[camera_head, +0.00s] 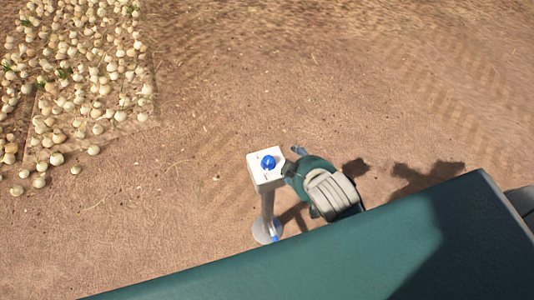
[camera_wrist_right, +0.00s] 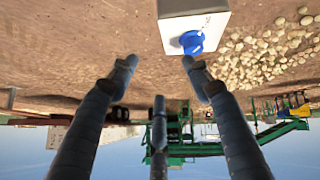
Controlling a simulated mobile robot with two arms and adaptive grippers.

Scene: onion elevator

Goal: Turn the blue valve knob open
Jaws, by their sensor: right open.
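In the right wrist view the knob (camera_wrist_right: 191,42) is on the face of the box (camera_wrist_right: 190,14), just beyond my fingertips. My right gripper (camera_head: 295,160) is close beside the box, on its right side in the head view. In the wrist view the right gripper (camera_wrist_right: 160,70) has its fingers spread apart with nothing between them. Whether a fingertip touches the box, I cannot tell. My left gripper is not in view.
Many pale onions (camera_head: 85,70) lie on the ground at the upper left, and they also show in the wrist view (camera_wrist_right: 265,55). Green machinery (camera_wrist_right: 200,140) stands in the distance. The brown soil around the post is clear.

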